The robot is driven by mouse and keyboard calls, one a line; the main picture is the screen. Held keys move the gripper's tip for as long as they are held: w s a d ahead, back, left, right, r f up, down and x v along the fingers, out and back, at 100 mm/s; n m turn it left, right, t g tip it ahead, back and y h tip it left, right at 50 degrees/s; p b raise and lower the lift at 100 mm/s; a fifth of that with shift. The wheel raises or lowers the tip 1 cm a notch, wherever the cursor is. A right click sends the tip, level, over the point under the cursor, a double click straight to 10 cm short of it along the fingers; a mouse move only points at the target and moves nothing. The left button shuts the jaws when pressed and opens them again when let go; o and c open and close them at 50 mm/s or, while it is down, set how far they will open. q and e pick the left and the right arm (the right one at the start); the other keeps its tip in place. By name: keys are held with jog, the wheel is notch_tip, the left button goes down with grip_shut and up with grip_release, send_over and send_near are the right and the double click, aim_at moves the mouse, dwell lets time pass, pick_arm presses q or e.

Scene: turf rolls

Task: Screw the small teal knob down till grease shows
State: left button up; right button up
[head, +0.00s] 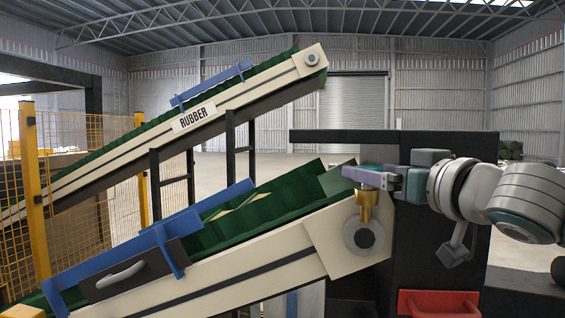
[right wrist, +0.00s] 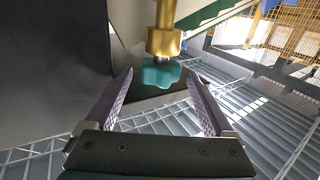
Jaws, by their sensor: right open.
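The teal knob (right wrist: 160,75) sits on the end of a gold-coloured grease cup (right wrist: 163,40) in the right wrist view. The gold cup (head: 366,204) also shows in the head view, upright above a grey round bearing (head: 364,236) at the conveyor's upper end. My right gripper (head: 362,177) comes in level from the right at the top of the cup. Its purple fingers are open, one on each side of the knob in the right wrist view, with visible gaps. The fingers largely hide the knob in the head view. No grease shows. My left gripper is out of view.
The near conveyor (head: 235,263) with a green ribbed belt slopes up to the cup. A conveyor marked RUBBER (head: 194,117) stands farther back.

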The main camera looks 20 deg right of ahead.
jog(key=shift+c, duration=0.3)
jog(key=c, duration=1.3)
jog(key=shift+a, duration=0.1)
jog(key=m+g+h+b, duration=0.3)
jog(key=m+h+b, duration=0.1)
jog(key=h+b, duration=0.1)
jog(key=w+a+m+g+h+b, duration=0.1)
jog(key=m+g+h+b, duration=0.3)
jog(key=h+b, duration=0.1)
jog(key=a+m+g+h+b, duration=0.1)
jog(key=m+g+h+b, duration=0.2)
jog(key=m+h+b, duration=0.1)
jog(key=shift+w+m+g+h+b, duration=0.2)
jog(key=shift+m+g+h+b, duration=0.15)
jog(key=shift+h+b, duration=0.7)
jog(key=shift+w+r+m+g, duration=0.1)
jog(key=shift+m+g, duration=0.35)
jog(key=shift+g, duration=0.1)
